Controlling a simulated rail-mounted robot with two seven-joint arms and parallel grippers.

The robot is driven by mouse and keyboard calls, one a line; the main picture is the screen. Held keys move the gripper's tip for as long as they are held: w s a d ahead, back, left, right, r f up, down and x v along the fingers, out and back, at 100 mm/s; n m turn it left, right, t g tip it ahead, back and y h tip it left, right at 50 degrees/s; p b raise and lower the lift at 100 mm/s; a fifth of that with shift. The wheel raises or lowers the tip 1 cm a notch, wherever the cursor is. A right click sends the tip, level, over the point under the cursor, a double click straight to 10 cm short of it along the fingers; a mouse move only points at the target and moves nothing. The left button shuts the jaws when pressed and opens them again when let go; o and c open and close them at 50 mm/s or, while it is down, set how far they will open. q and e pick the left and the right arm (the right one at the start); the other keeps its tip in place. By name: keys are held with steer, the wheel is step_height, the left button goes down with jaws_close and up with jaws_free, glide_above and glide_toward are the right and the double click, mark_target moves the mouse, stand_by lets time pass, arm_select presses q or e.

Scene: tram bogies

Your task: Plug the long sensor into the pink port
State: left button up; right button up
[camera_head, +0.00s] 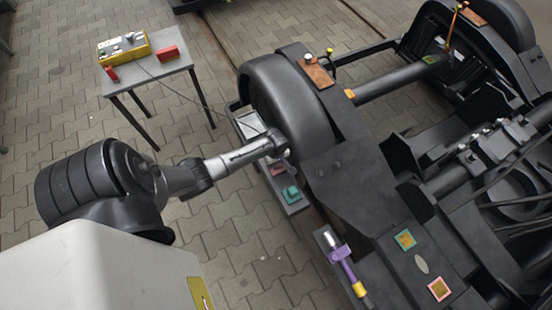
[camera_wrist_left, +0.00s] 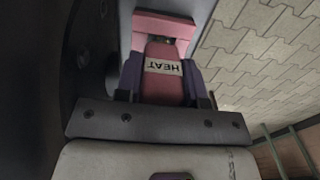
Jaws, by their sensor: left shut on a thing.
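My left arm reaches in from the left, and its gripper (camera_head: 284,152) is beside the near wheel, seen only in part in the head view. In the left wrist view its purple-sided fingers (camera_wrist_left: 162,78) are shut around a pink block with a white HEAT label (camera_wrist_left: 163,67). A pink frame-like port (camera_wrist_left: 163,24) lies right at the block's far end; I cannot tell whether the block is inside it or just in front. A small pink part (camera_head: 278,168) shows below the gripper in the head view. I cannot confirm that the block is the long sensor. My right gripper is out of view.
A green block (camera_head: 291,194) sits on the same narrow ledge. A purple-and-yellow piece (camera_head: 343,260) lies on the bogie's near edge. A grey table (camera_head: 170,75) with a yellow box (camera_head: 124,47) stands back left. A thin cable runs from there towards the wheel.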

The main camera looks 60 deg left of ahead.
arm_select(q)
steer(key=shift+f, duration=0.5)
steer(key=o, duration=1)
steer(key=shift+c, duration=0.2)
step_height(320, 180, up, 12)
steer(key=p, duration=0.5)
steer(key=shift+r+p, duration=0.5)
steer(key=shift+r, duration=0.45)
